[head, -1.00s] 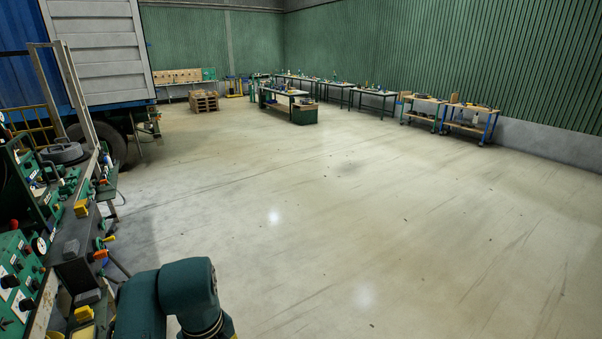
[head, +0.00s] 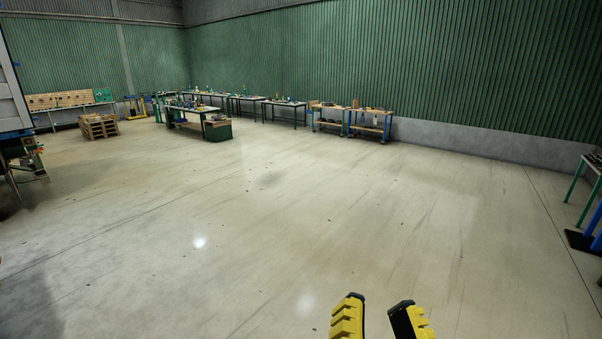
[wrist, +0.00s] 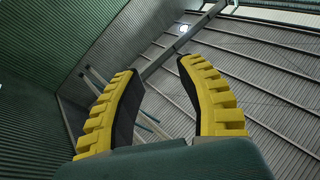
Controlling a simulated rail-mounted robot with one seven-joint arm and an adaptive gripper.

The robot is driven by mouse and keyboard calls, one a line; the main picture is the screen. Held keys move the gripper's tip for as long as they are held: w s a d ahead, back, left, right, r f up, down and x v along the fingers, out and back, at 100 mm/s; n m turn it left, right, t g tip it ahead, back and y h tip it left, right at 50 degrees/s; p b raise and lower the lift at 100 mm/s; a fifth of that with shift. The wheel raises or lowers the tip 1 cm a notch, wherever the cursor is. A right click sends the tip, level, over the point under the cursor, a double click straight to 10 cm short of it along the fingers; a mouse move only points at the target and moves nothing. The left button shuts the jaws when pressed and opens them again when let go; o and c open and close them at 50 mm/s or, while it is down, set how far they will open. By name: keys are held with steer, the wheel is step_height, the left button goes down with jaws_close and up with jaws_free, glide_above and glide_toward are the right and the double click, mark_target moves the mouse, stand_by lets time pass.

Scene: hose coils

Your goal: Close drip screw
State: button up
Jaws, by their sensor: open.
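My gripper (head: 375,312) shows at the bottom of the head view, its two yellow and black fingers apart and empty. In the wrist view my gripper (wrist: 160,85) points up toward the ceiling and walls, with nothing between the fingers. I cannot make out a drip screw in either current view. The benches that carry small items are far off, too small to tell their parts.
A wide pale floor (head: 270,230) lies clear ahead. Workbenches (head: 200,120) and wooden carts (head: 352,118) stand along the green back wall (head: 400,70). A pallet stack (head: 98,126) is at the left. A table edge (head: 590,185) shows at the right.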

steer(key=n, duration=0.1)
steer(key=r+n, duration=0.1)
steer(key=n, duration=0.1)
steer(key=shift+t, duration=0.3)
steer(key=shift+o, duration=1.1)
steer(key=shift+f, duration=0.1)
